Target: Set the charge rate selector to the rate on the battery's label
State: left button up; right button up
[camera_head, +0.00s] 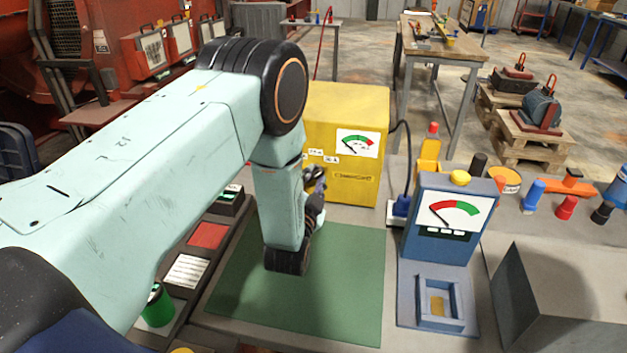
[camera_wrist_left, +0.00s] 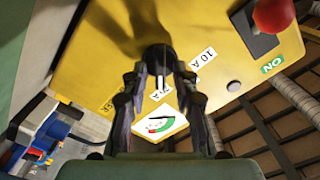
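A yellow charger box (camera_head: 361,180) with a red-green dial (camera_head: 357,143) stands on the bench behind my left arm. In the left wrist view, its tilted face shows a dark round selector knob (camera_wrist_left: 158,57) with a white pointer mark. My right gripper is out of view. No battery label is readable.
A red-headed switch (camera_wrist_left: 272,14) is near the green "ON" label (camera_wrist_left: 272,65). A green mat (camera_head: 345,285) lies clear before the charger. A blue gauge unit (camera_head: 437,240) and a grey block (camera_head: 550,300) stand to the right.

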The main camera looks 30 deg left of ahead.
pick_arm(q)
jog(key=shift+s, duration=0.1)
grip_shut()
jog(key=shift+n, duration=0.3)
jog(key=n, duration=0.3)
jog(key=shift+a, duration=0.1)
jog(key=shift+s+a+r+n+b, duration=0.1)
jog(key=shift+n+b, duration=0.35)
jog(key=shift+n, duration=2.05)
jog(key=shift+o, duration=1.1)
grip_release()
